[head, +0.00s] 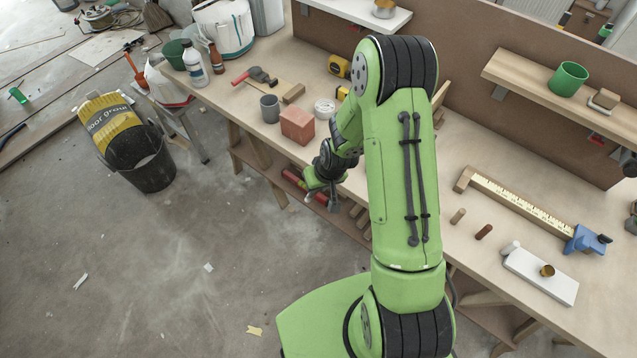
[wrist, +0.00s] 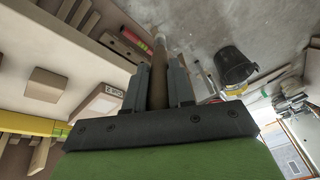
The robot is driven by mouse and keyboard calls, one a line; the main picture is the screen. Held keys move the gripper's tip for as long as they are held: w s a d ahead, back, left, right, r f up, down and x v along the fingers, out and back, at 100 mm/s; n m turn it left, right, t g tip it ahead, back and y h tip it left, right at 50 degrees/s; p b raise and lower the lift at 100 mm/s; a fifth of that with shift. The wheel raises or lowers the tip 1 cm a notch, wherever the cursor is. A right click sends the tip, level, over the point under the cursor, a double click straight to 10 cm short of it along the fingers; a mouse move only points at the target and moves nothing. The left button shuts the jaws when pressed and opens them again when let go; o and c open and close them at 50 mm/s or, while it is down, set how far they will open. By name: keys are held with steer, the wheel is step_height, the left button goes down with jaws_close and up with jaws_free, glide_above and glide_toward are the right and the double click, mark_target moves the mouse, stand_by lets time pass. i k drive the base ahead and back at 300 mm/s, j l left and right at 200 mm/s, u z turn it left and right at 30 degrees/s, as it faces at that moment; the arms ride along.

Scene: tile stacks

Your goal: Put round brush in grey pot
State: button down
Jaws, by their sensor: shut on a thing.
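The grey pot (head: 269,109) stands upright on the workbench in the head view, left of a reddish brick. My gripper (wrist: 160,68) is shut on a slim brown, rod-like thing, which I take to be the round brush (wrist: 158,80). It sits between the two dark fingers in the wrist view, and its far end points away from the palm. In the head view my gripper (head: 332,200) is low by the bench's front edge, to the right of the pot and apart from it. The brush is too small to make out there.
A wooden block and red-handled tool lie behind the pot. A black bucket (head: 150,170) stands on the floor at left. A green pot (head: 568,79) is on the right shelf.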

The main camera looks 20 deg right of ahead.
mark_target(268, 121)
steer(key=i+u, duration=0.15)
steer(key=u, duration=0.3)
steer(key=i+u, duration=0.15)
steer(key=u, duration=0.35)
steer(key=i+l+u, duration=0.15)
steer(key=u, duration=0.3)
steer(key=i+l+u, duration=0.1)
steer(key=u, duration=0.35)
